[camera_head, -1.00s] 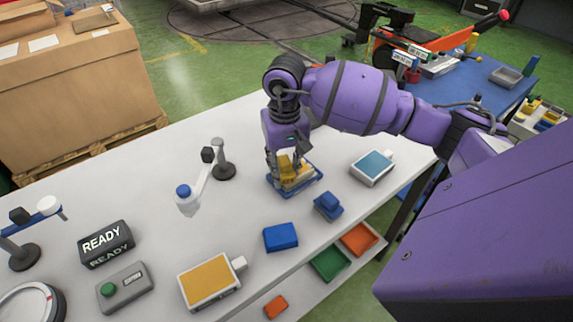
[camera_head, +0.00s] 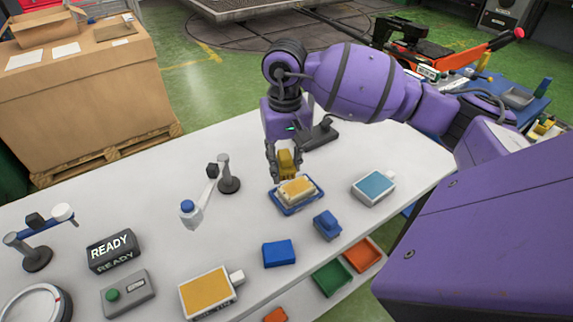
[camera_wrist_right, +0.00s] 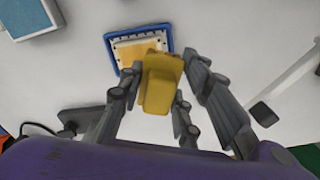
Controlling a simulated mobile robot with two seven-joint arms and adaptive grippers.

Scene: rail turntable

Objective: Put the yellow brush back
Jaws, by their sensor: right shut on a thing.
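My right gripper (camera_head: 285,163) is shut on the yellow brush (camera_head: 286,160), a small yellow block, and holds it above the white table. In the right wrist view the yellow brush (camera_wrist_right: 160,83) sits between the fingers of my right gripper (camera_wrist_right: 158,92). Just in front of the gripper in the head view is a blue-rimmed tray (camera_head: 282,208) with a pale block and a yellow-orange top; the same tray (camera_wrist_right: 109,45) shows beyond the brush in the wrist view. The brush appears clear of the tray. My left gripper is not in view.
A blue brush-like piece (camera_head: 327,226), a blue block (camera_head: 280,254), a blue-topped box (camera_head: 374,187) and a yellow-topped box (camera_head: 207,293) lie on the table. A dark stand (camera_head: 320,134) is behind the gripper. A jointed post (camera_head: 229,178) stands left. Coloured bins (camera_head: 333,279) sit below.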

